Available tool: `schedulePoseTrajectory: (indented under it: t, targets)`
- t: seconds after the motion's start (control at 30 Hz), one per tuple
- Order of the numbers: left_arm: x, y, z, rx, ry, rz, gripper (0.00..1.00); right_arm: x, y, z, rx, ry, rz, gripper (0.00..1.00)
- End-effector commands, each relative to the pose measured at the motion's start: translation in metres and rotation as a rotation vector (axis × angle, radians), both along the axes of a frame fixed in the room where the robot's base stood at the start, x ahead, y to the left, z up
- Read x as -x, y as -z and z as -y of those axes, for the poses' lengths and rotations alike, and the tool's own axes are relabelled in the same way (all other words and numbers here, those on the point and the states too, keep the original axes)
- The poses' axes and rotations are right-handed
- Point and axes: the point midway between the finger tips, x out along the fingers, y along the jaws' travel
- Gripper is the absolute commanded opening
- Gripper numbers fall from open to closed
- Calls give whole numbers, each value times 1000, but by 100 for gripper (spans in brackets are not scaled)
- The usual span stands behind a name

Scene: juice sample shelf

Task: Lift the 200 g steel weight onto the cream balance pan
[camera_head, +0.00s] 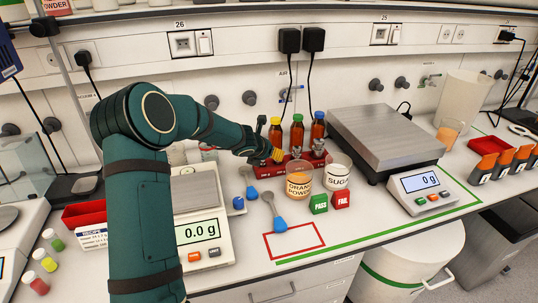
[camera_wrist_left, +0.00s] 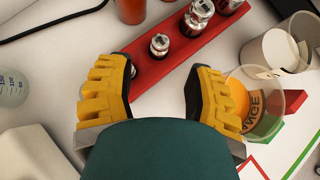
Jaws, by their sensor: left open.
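Several steel weights stand in a row on a red rack; one (camera_wrist_left: 160,44) and a larger one (camera_wrist_left: 199,14) show in the left wrist view. Their markings are too small to read, so I cannot tell which is 200 g. The red rack (camera_wrist_left: 160,68) also shows in the head view, in front of the bottles. My left gripper (camera_wrist_left: 155,88) is open and empty, its yellow fingers above the rack's near end; it also shows in the head view (camera_head: 270,150). The cream balance (camera_head: 222,252) reads 0.0 g, and its empty pan (camera_head: 195,192) is partly behind my arm.
An orange powder beaker (camera_head: 299,187) and a sugar beaker (camera_head: 337,177) stand close to the rack's right. Amber bottles (camera_head: 297,133) stand behind it. A blue scoop (camera_head: 279,223), green PASS cube (camera_head: 318,204) and red FAIL cube (camera_head: 342,200) lie in front. A larger balance (camera_head: 385,139) is at right.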

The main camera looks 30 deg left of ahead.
Motion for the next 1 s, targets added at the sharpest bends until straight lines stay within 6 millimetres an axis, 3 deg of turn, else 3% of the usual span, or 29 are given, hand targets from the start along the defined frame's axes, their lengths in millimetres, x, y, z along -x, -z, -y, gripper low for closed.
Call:
schedulePoseTrajectory:
  t: [0.6, 1.0]
  targets:
    - [-53, 45, -3, 3, 0, -2, 53, -2, -7, 0, 1, 1, 4, 0]
    - [-66, 58, -5, 4, 0, -1, 53, -5, -14, 0, 1, 7, 11, 0]
